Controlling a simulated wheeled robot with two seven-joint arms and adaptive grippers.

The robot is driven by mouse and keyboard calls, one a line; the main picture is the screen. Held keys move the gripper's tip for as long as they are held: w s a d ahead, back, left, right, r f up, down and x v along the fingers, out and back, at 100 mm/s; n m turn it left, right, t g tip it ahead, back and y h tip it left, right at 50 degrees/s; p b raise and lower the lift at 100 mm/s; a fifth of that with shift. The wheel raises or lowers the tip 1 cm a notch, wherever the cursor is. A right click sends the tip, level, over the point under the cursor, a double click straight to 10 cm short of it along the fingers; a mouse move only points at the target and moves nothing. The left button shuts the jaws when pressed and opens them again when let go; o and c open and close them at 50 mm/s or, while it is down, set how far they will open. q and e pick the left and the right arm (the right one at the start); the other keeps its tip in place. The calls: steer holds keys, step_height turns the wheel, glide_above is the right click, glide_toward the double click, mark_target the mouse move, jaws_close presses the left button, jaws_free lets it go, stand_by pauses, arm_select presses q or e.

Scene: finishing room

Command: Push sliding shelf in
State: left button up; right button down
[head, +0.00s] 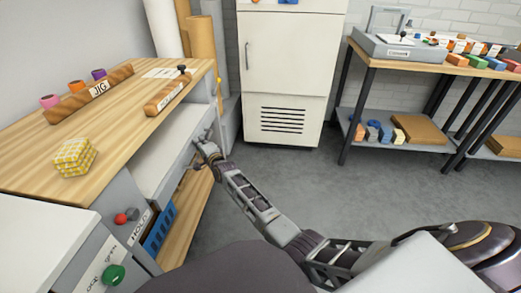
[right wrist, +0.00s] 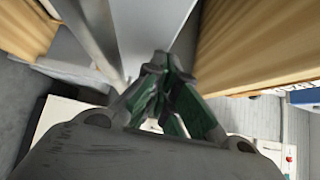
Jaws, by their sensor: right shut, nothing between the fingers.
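The sliding shelf (head: 158,150) is a pale grey board under the wooden worktop at the left of the head view. Its surface shows beyond the worktop's front edge, so it stands partly out. My right gripper (head: 205,146) is at the shelf's front side, towards its far end, with its arm reaching in from the lower right. In the right wrist view the green-padded fingers (right wrist: 165,72) are together and empty, pointing at a grey panel (right wrist: 148,25) between wooden boards. I cannot tell whether the fingertips touch the shelf. My left gripper is not in view.
The wooden worktop (head: 120,115) holds a yellow checked block (head: 74,157), a JIG rail (head: 92,95) and a second wooden bar (head: 168,95). A lower wooden shelf (head: 190,207) is beneath. A white cabinet (head: 290,60) stands behind. The grey floor right of the bench is clear.

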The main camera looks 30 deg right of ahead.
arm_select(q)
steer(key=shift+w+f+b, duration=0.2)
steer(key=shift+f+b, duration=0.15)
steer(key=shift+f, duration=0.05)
arm_select(e)
steer(key=w+a, duration=0.2)
steer(key=a, duration=0.1)
steer(key=shift+r, duration=0.15)
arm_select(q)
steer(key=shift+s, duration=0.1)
arm_select(e)
steer(key=shift+a+r, duration=0.1)
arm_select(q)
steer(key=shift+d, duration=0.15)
